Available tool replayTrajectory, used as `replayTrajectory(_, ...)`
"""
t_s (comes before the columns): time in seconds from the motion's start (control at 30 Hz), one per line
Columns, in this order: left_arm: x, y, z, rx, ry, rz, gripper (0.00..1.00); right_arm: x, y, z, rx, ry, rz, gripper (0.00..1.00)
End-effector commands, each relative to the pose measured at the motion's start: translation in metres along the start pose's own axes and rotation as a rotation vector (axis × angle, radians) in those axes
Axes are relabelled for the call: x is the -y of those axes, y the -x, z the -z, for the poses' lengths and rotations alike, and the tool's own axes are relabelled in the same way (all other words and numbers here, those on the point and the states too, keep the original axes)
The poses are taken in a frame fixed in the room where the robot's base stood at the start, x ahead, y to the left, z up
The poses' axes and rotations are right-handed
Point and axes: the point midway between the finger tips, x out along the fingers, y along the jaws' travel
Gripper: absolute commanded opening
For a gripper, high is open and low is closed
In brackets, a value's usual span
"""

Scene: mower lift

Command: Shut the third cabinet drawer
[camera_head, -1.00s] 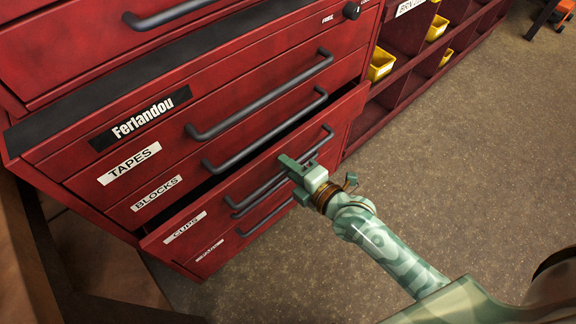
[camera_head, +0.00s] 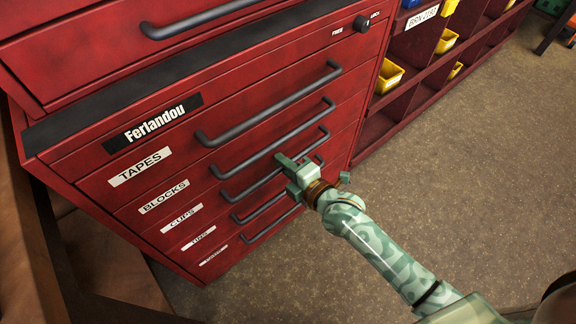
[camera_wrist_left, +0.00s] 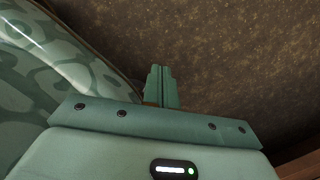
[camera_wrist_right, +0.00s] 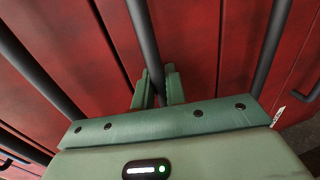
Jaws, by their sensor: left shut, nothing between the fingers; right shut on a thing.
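The third drawer (camera_head: 207,208), labelled CUPS, is in the red cabinet in the head view. Its face looks flush with the drawers above and below, with no dark gap showing. My right gripper (camera_head: 288,165) is shut around its dark bar handle (camera_head: 250,187), right of the handle's middle. The right wrist view shows the bar (camera_wrist_right: 146,45) running between the two fingers (camera_wrist_right: 157,90); the fingers hide part of it. My left gripper (camera_wrist_left: 162,88) is shut and empty above brown floor in the left wrist view, out of the head view.
The TAPES drawer (camera_head: 170,150) and BLOCKS drawer (camera_head: 195,178) above are shut, as are the lower ones. Red shelves with yellow bins (camera_head: 389,76) stand to the right. A brown wooden structure (camera_head: 35,240) is at the left. Floor (camera_head: 480,170) at the right is clear.

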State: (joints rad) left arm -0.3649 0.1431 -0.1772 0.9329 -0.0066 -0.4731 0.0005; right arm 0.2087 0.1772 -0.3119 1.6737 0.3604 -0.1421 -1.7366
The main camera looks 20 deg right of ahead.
Motion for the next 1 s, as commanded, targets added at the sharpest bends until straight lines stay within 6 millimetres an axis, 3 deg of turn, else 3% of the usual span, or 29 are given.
replayTrajectory(0.03,0.0,0.0,0.001,-0.002,0.0,0.0,0.0,-0.002,-0.001,0.0,0.001,0.0,-0.004,0.0)
replayTrajectory(0.07,0.0,0.0,0.001,-0.002,0.0,0.001,0.0,-0.002,-0.001,0.0,0.001,0.0,-0.004,0.19)
replayTrajectory(0.6,0.002,0.004,0.004,-0.011,0.002,0.004,0.0,-0.004,0.005,-0.001,0.001,0.002,-0.006,0.19)
replayTrajectory(0.77,-0.008,0.01,-0.011,-0.013,0.035,-0.012,0.0,-0.008,0.034,-0.001,0.0,0.005,-0.005,0.19)
replayTrajectory(1.0,-0.025,0.028,-0.011,-0.053,0.089,-0.035,0.0,-0.008,0.102,0.0,0.0,0.003,-0.005,0.19)
